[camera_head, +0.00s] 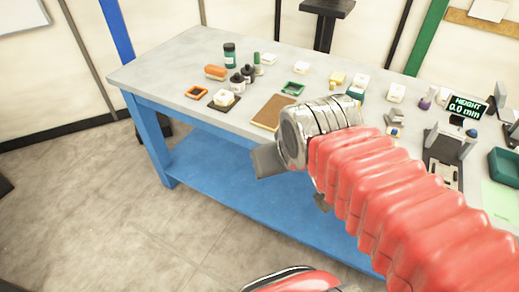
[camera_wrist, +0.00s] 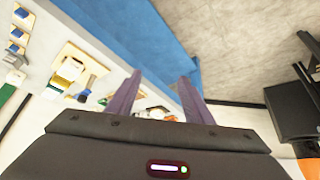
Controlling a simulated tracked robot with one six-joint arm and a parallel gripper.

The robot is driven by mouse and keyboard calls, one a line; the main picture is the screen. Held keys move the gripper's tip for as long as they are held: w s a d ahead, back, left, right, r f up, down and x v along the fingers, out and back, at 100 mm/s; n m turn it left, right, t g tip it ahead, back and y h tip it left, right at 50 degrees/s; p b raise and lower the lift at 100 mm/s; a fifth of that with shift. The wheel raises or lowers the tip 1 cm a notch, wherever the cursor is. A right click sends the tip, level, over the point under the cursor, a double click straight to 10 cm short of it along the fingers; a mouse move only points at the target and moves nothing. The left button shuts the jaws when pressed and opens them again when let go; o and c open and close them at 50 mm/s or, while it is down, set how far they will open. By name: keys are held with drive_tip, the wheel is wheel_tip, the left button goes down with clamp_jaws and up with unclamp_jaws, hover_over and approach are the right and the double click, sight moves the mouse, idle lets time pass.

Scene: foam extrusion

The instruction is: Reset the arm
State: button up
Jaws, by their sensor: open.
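My arm, in a red ribbed sleeve with a silver wrist, reaches in from the lower right of the head view. My gripper (camera_head: 292,190) hangs in front of the table's front edge, mostly hidden behind the wrist there. In the wrist view my gripper (camera_wrist: 158,92) shows two dark purple fingers spread apart with nothing between them. It is open and empty. The table (camera_head: 165,65) has a grey top and a blue frame.
Small items stand on the table: a teal-lidded jar (camera_head: 229,55), dark bottles (camera_head: 237,83), an orange block (camera_head: 215,72), a brown board (camera_head: 273,112), a height display (camera_head: 467,107) reading 0.0 mm and a green bin (camera_head: 504,167). The floor at left is clear.

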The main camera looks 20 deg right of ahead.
drive_tip(key=shift+s+a+f+n+y, duration=0.15)
drive_tip(key=shift+s+a, duration=0.4)
drive_tip(key=shift+s+a+f+n+y, duration=0.1)
drive_tip(key=shift+s+a+n+y, duration=0.05)
drive_tip(key=shift+s+a, duration=0.35)
idle(0.5)
